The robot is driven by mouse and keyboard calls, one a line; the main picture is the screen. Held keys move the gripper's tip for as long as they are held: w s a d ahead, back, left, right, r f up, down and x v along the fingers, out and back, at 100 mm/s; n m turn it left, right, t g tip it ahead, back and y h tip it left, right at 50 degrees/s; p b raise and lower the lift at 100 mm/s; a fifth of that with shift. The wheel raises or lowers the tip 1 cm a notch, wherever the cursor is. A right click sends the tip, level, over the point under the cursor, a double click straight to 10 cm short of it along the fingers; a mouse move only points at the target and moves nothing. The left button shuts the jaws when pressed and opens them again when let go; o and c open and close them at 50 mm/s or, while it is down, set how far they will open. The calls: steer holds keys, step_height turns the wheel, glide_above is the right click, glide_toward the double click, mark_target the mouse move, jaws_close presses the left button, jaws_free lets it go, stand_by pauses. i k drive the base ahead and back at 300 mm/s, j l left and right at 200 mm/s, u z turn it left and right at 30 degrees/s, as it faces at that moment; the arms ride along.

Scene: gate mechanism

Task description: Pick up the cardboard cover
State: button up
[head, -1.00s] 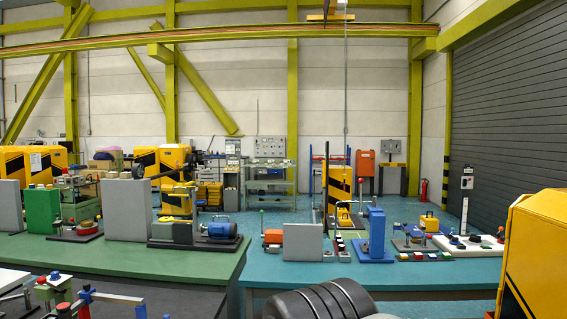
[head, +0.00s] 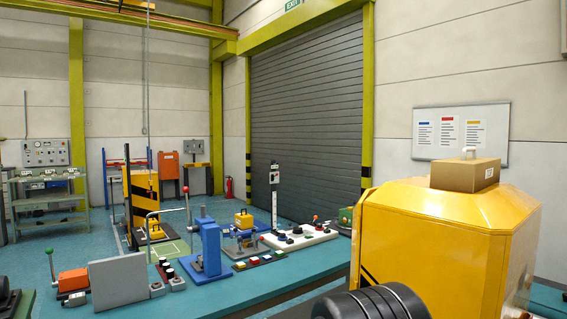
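A brown cardboard cover (head: 462,176), shaped like a low box, sits on top of a large yellow cabinet (head: 440,235) at the right of the head view. A small white knob or handle stands up at its top back, and a pale label shows on its right side. My gripper is not in view. A black ribbed part at the bottom, in front of the cabinet, appears to be a link of my arm. It is well below and apart from the cover.
A teal bench (head: 240,285) with a grey panel (head: 118,283), a blue stand (head: 206,248) and several buttons runs along the lower left and middle. A grey shutter (head: 306,120) and a whiteboard (head: 461,132) are behind. The air around the cover looks clear.

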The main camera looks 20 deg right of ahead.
mark_target(472, 175)
steer(key=i+z, duration=0.2)
steer(key=z, duration=0.3)
steer(key=i+j+z, duration=0.2)
steer(key=z, duration=0.3)
steer(key=i+j+z, duration=0.2)
steer(key=z, duration=0.3)
